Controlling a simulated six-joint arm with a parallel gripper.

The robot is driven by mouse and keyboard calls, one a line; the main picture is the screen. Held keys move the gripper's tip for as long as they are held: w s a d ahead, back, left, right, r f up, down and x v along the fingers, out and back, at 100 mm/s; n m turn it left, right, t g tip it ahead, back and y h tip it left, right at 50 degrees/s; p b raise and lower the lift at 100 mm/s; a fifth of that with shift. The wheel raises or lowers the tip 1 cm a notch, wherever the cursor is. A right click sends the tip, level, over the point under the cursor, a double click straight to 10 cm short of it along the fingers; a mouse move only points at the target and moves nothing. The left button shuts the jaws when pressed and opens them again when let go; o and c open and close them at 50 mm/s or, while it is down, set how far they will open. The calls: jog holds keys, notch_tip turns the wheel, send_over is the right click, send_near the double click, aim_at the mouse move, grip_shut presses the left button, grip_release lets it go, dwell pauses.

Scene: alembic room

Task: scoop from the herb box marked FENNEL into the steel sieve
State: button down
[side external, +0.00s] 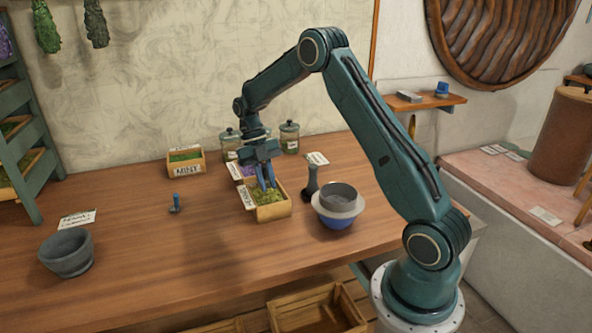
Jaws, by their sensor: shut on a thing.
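A wooden herb box (282,213) with yellow-green herb stands mid-table in the side external view. A white card is on its left side, too oblique to read for certain. My gripper (266,183) points down into this box, its tips at the herb. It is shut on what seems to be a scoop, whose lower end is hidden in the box. The steel sieve (339,198) sits on a blue bowl (336,223) to the right of the box, apart from my gripper. I cannot see herb in the sieve.
A box marked MINT (186,161) stands behind left. A purple-herb box (247,170) is close behind my gripper. Glass jars (289,137) stand at the back. A dark pestle-like thing (311,182) stands between box and sieve. A small blue-handled tool (175,203) and grey mortar (67,254) are left.

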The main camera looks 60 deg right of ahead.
aim_at(272, 206)
jog(key=shift+f, duration=2.85)
jog(key=shift+s+a, duration=0.15)
jog(key=shift+s, duration=0.05)
jog(key=shift+s+a, duration=0.65)
jog(key=shift+s, duration=0.05)
notch_tip(272, 206, up, 8)
jog(key=shift+r, duration=0.2)
jog(key=shift+d+m, duration=0.1)
jog(key=shift+m, duration=0.3)
